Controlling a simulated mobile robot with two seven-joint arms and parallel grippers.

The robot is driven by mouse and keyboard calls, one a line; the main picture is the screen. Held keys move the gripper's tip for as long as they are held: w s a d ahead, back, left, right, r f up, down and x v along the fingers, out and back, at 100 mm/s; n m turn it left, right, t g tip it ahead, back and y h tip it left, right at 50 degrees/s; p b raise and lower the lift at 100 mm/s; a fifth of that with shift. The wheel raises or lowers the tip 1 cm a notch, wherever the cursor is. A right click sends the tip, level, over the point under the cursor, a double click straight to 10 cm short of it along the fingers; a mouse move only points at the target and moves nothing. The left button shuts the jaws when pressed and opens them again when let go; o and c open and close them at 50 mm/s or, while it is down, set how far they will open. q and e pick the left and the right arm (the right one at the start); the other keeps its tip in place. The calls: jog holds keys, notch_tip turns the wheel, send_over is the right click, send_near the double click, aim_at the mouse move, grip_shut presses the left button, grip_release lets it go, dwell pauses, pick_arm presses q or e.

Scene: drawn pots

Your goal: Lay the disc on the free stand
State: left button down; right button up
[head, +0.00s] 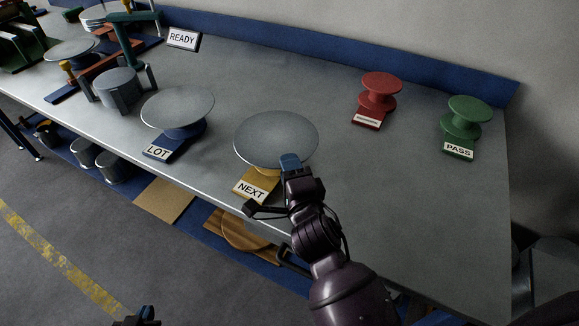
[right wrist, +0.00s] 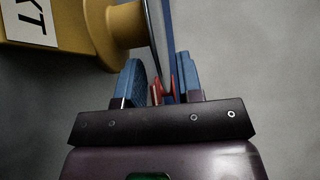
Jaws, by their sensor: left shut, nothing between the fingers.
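A grey disc (head: 276,138) lies flat on the yellow stand (head: 262,183) labelled NEXT. Another grey disc (head: 178,106) lies on the blue stand (head: 181,132) labelled LOT. The red stand (head: 380,89) and the green stand (head: 467,115) labelled PASS carry no grey disc. The red stand's label is too small to read. My right gripper (head: 290,162) is at the near rim of the NEXT disc. In the right wrist view, its blue fingers (right wrist: 158,82) are apart, with the disc's edge (right wrist: 160,30) between them. My left gripper (head: 148,313) is shut at the bottom edge, mostly cut off.
A grey cylinder (head: 118,87) in a dark holder and a green-handled press (head: 132,40) stand at the left. A READY sign (head: 183,39) is at the back. The tabletop between the NEXT stand and the red and green stands is clear. A blue rail (head: 330,50) runs behind.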

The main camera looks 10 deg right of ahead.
jog(key=s, duration=0.3)
jog(key=s+d, duration=0.1)
jog(key=s, duration=0.6)
jog(key=shift+s+d+b, duration=0.15)
jog(key=shift+s+b, duration=0.1)
jog(key=shift+b, duration=0.1)
jog(key=shift+s, duration=0.1)
